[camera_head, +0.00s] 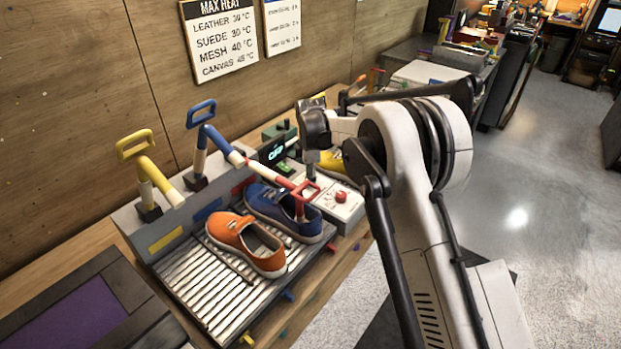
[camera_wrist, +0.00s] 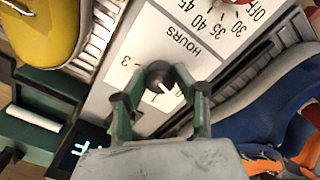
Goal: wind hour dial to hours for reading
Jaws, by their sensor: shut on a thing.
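The hour dial (camera_wrist: 157,72) is a dark round knob with a white pointer line, on a white panel (camera_wrist: 150,40) marked HOURS in the wrist view. A "3" shows to the left of the knob; other marks around it are partly covered by my fingers. My gripper (camera_wrist: 160,88) has its green fingers closed on the knob from both sides. In the head view my gripper (camera_head: 312,165) reaches down over the panel, and the hour dial is hidden there. A display (camera_head: 275,151) in the head view reads OFF.
A red dial (camera_head: 341,196) sits on the same panel, beside a 30 to 45 and OFF scale. A blue shoe (camera_head: 281,210) and an orange shoe (camera_head: 246,243) stand on the slatted rack. Colored handles rise at the left.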

